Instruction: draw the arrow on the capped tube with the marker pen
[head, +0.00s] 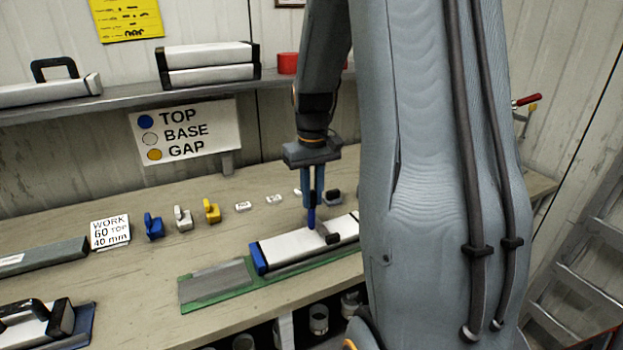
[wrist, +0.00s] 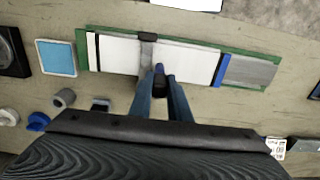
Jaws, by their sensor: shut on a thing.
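The capped tube (head: 292,249) is a long white box-like liner with a blue cap at its left end, lying on a green tray (head: 187,292) on the bench. In the wrist view the tube (wrist: 195,62) lies across the picture, blue cap to the right and black end to the left. My gripper (head: 313,203) points down over the tube, shut on the blue marker pen (head: 311,218). The pen's lower end is at or just above the tube's top; I cannot tell if it touches. In the wrist view the pen (wrist: 159,72) shows between the fingers. No arrow is visible on the tube.
A dark clamp (head: 328,236) sits across the tube close beside the pen. Blue, white and yellow caps (head: 211,211) stand behind on the bench. A work card (head: 110,232) stands left. A grey plate fills the tray's left end. My arm hides the tube's right end in the head view.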

